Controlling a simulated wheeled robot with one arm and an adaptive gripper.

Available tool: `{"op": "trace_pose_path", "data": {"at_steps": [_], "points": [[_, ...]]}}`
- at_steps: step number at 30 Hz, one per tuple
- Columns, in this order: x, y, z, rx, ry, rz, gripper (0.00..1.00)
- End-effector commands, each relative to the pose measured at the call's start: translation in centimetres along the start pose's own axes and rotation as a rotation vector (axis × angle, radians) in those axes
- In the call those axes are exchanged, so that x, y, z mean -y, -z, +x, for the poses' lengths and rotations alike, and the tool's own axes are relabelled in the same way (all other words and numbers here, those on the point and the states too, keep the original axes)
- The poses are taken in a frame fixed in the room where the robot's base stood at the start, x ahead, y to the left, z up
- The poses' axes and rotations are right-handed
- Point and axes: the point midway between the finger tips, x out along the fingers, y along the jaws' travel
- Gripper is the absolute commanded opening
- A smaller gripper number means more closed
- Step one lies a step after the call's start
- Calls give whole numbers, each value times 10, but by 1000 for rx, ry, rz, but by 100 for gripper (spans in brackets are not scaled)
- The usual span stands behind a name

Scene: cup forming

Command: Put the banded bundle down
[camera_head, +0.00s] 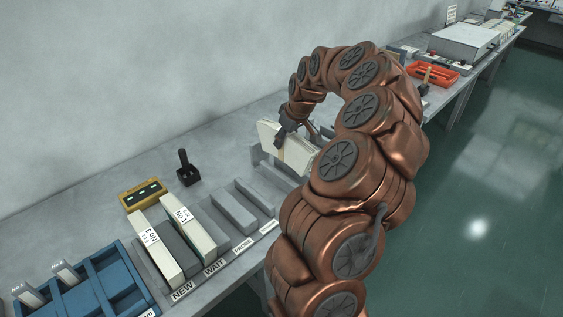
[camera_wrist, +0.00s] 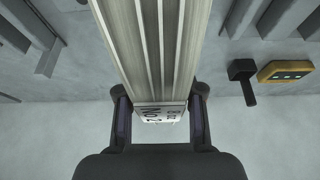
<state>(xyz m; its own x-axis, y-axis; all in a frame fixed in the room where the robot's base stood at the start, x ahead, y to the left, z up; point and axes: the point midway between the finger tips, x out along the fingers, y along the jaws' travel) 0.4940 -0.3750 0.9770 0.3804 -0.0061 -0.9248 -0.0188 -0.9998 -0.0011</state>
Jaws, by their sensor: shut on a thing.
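The banded bundle (camera_head: 287,149) is a pale, slab-like stack, held tilted above the bench toward its right part in the head view. In the wrist view the bundle (camera_wrist: 158,40) runs up from between the fingers, with a label reading "No2" at its near end. My gripper (camera_wrist: 158,115) is shut on the bundle, one dark finger on each side. In the head view my gripper (camera_head: 286,131) grips its upper part. The bundle's underside and what lies directly below it are partly hidden by the bundle and my arm.
Labelled grey slots stand along the bench front; the NEW (camera_head: 182,293) and WAIT (camera_head: 214,268) slots sit beside pale bundles (camera_head: 160,250) (camera_head: 190,227). An empty grey slot (camera_head: 233,212) lies farther right. A blue tray (camera_head: 100,283), yellow box (camera_head: 143,194) and black stick-like device (camera_head: 187,170) stand at left.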

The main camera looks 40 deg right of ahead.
Motion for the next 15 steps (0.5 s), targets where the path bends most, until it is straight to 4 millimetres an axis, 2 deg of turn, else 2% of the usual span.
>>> {"op": "trace_pose_path", "data": {"at_steps": [6,15], "points": [[0,-14,27,2,2,2,0],[-1,-24,51,4,1,4,0]]}}
